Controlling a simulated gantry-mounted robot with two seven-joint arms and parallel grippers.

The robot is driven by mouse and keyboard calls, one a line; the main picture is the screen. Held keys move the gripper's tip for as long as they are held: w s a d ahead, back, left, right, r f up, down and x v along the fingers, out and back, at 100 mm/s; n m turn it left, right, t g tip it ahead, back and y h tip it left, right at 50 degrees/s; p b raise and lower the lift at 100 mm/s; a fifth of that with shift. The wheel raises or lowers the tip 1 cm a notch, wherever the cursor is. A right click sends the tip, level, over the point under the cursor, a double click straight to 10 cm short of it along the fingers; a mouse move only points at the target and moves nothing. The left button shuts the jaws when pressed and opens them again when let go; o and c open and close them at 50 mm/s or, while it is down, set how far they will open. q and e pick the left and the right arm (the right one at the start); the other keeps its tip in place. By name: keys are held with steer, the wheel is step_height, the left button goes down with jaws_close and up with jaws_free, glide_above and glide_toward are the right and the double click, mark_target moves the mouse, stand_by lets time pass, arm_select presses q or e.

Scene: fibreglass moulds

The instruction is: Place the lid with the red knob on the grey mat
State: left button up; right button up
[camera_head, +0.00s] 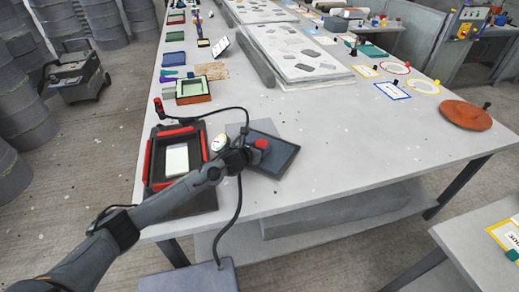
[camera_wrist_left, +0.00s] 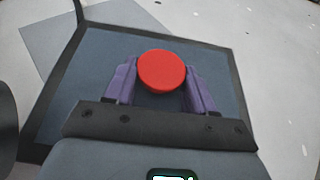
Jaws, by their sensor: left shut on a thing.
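The lid (camera_head: 280,163) is a dark blue-grey square panel with a black rim and a red knob (camera_head: 261,144). My left gripper (camera_head: 256,150) is shut on the red knob; in the left wrist view its purple fingers stand on either side of the knob (camera_wrist_left: 162,71). The lid (camera_wrist_left: 75,85) fills the middle of that view. The grey mat (camera_head: 235,129) shows behind and left of the lid, and its corner shows in the left wrist view (camera_wrist_left: 45,38). The lid covers part of the mat; I cannot tell whether they touch. My right gripper is out of view.
A black box with red edges (camera_head: 149,160) stands left of the mat, with a round gauge (camera_head: 219,142) near it. A black cable loops over this area. An orange tray (camera_head: 193,98) lies farther back. The table right of the lid is clear up to a round brown disc (camera_head: 466,115).

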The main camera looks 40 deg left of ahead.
arm_select(q)
steer(key=shift+s+d+f, duration=0.15)
steer(key=shift+s+f, duration=0.05)
steer(key=shift+f, duration=0.05)
steer(key=shift+w, duration=0.1)
steer(key=shift+f, duration=0.2)
steer(key=o, duration=1.4)
